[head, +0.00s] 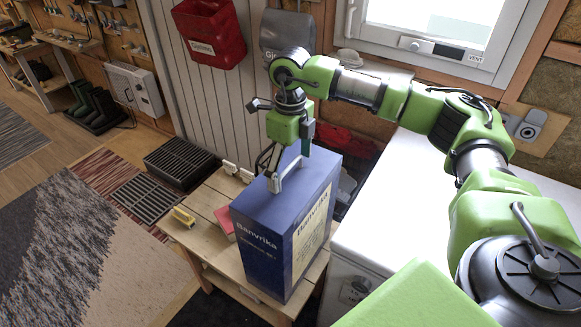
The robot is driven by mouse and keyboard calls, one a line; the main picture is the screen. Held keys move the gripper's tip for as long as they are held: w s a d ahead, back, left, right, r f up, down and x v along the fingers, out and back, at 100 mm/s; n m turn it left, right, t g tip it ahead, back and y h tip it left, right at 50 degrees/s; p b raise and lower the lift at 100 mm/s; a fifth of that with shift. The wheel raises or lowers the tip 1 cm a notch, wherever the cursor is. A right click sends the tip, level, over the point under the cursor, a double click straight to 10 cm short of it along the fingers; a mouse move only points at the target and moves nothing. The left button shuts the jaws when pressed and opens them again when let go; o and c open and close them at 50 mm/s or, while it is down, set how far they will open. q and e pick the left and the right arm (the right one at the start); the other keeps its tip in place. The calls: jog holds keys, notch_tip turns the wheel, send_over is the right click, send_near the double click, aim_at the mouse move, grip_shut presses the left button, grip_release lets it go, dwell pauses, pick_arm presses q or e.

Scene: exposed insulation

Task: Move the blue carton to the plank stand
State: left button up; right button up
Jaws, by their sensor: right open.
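The blue carton (268,250), lettered "Banvrika" with a pale label on one side, stands upright on a low wooden plank stand (200,237). A light grey bar, which looks like a handle, shows at the carton's top. My right gripper (284,165) points down over the carton's top, at this bar. It is open; I cannot tell whether its fingers touch the bar or the carton. The carton hides part of the stand's top. My left gripper is out of view.
A yellow object (183,217) and a red item (225,222) lie on the stand left of the carton. A white cabinet (390,240) stands close on the right.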

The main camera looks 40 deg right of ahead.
jog(key=shift+r+b, duration=0.3)
jog(key=shift+r, duration=0.1)
notch_tip(320, 180, up, 10)
jog(key=shift+f+b, duration=0.1)
jog(key=shift+b, duration=1.15)
jog(key=shift+r, duration=0.8)
jog(key=shift+f, duration=0.1)
